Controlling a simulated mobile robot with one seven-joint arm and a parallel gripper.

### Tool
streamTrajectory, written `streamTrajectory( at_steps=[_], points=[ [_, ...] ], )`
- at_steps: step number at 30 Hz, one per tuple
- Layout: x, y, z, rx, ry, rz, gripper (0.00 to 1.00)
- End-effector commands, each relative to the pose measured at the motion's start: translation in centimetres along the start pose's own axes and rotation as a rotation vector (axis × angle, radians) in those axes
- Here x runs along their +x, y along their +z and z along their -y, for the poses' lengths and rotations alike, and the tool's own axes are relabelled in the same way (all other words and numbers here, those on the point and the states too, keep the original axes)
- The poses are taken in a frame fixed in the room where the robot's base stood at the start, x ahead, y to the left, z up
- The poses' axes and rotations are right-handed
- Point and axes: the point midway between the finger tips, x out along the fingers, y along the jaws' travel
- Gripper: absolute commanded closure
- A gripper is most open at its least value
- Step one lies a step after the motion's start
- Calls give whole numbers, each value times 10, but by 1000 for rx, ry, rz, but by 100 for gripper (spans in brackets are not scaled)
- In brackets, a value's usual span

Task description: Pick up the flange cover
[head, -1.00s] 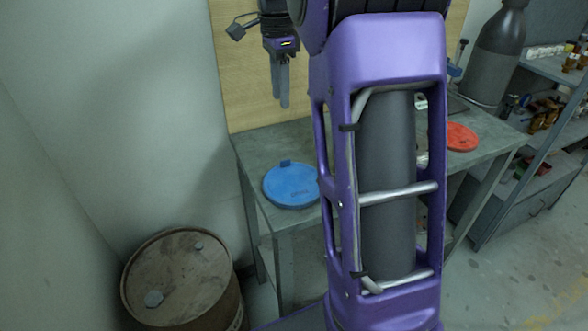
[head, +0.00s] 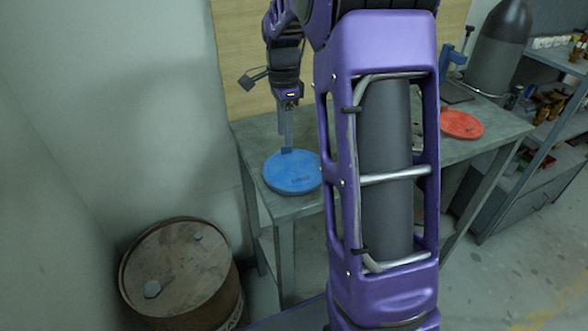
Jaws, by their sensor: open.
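A round blue flange cover (head: 292,175) lies flat near the left front corner of the grey workbench, with a small tab standing at its back edge. A round red cover (head: 461,124) lies on the bench's right part. My gripper (head: 287,146) points down at the blue cover's back tab, its fingers seen nearly edge-on. The fingertips overlap the tab in the picture; whether they straddle or touch it cannot be told. My purple arm link hides the middle of the bench.
A rusty barrel (head: 178,275) stands on the floor at the lower left. A grey gas cylinder (head: 499,50) and shelves (head: 545,120) with small items are at the right. A wooden board (head: 240,70) rises behind the bench.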

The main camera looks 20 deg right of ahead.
Motion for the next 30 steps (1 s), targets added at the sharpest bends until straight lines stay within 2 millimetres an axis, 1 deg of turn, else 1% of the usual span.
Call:
streamTrajectory(
  at_steps=[1, 3, 6, 14, 15, 17, 18, 22, 30],
  points=[
    [11, -2, -1, 1, 3, 1, 55],
    [21, -2, -1, 0, 4, 1, 55],
    [30, -3, 0, 0, 2, 1, 55],
    [32, -2, 0, 0, 0, 0, 55],
    [32, -2, 0, 0, 0, 0, 59],
    [32, -2, 0, 0, 0, 0, 69],
    [32, -2, 0, 0, 0, 0, 77],
    [32, -2, 0, 0, 0, 0, 100],
    [32, -2, 0, 0, 0, 0, 100]
  ],
)
